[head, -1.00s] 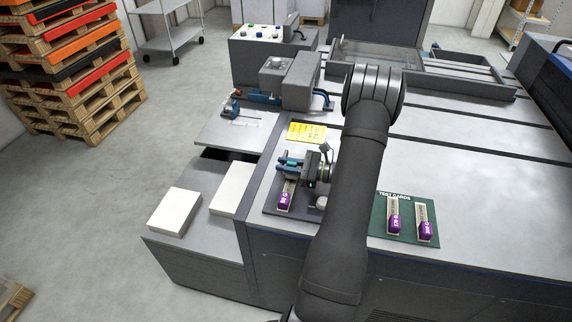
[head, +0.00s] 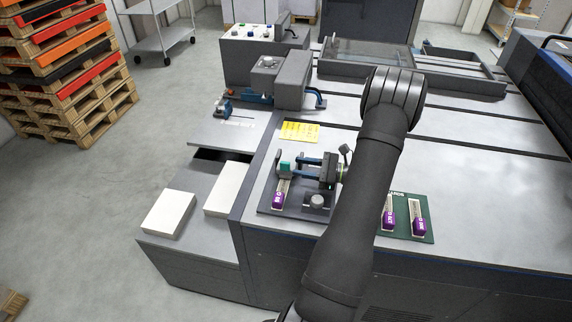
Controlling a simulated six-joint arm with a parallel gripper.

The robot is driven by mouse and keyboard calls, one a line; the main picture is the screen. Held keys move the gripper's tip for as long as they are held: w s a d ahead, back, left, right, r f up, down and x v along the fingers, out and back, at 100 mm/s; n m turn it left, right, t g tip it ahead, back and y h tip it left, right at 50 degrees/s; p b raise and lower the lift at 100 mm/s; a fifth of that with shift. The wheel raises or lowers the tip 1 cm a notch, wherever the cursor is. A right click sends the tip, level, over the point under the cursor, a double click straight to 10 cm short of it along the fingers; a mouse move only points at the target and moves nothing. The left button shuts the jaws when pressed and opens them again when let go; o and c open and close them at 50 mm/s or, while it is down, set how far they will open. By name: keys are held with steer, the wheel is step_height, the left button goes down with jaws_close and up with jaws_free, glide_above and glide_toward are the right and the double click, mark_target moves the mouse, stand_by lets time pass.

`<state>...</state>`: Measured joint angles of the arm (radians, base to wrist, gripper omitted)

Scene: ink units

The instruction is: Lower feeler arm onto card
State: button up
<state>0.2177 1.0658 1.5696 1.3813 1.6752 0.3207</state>
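A card with a purple end (head: 278,199) lies on the dark gauge base (head: 265,207) near the left edge of the machine top. A small teal block (head: 284,168), apparently part of the feeler arm, stands at the far end of this card. Whether it touches the card is too small to tell. My gripper (head: 300,170) is just right of the block, pointing left. Its two bluish fingers look apart, with nothing clearly held between them. The rest of the feeler mechanism is partly hidden behind my gripper.
A yellow sheet (head: 300,132) lies behind. A green test-card board (head: 424,236) with two purple-ended cards is right of my arm. White paper stacks (head: 168,212) stand at left.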

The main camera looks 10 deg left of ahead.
mark_target(280, 169)
steer(key=d, duration=1)
steer(key=a, duration=1.7)
steer(key=shift+a, duration=0.25)
